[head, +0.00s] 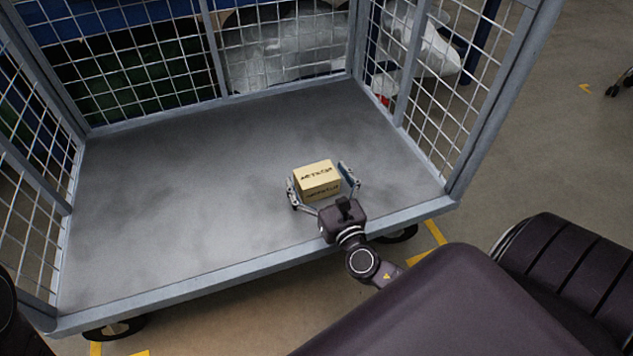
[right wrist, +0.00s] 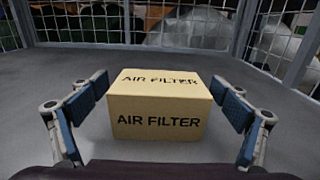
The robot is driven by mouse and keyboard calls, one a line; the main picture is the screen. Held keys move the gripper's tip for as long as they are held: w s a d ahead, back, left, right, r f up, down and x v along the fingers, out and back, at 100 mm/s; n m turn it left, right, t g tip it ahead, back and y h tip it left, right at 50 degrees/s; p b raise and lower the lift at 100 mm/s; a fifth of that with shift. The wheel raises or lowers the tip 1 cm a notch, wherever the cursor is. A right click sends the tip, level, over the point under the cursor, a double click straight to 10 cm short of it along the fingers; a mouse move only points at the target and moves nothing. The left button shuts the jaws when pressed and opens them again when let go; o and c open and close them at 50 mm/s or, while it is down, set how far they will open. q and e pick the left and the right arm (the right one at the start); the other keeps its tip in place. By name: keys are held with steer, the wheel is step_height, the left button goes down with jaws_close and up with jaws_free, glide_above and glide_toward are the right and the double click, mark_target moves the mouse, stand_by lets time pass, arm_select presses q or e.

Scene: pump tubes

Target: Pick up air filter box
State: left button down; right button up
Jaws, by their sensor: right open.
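The air filter box (head: 318,179) is a small tan carton with dark lettering. It sits on the grey cart floor near the front right. In the right wrist view the box (right wrist: 160,105) reads AIR FILTER on its top and front. My right gripper (head: 320,180) is open, with one finger on each side of the box. In the right wrist view its blue-padded fingers (right wrist: 160,102) stand apart from the box, with a gap on both sides. The left gripper is not in view.
The cart (head: 190,175) has wire mesh walls (head: 285,45) at the back and sides, and its front side is open with a low metal edge (head: 250,268). The cart floor left of the box is bare. Yellow tape marks the ground outside.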

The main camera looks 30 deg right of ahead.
steer(key=c, duration=1.3)
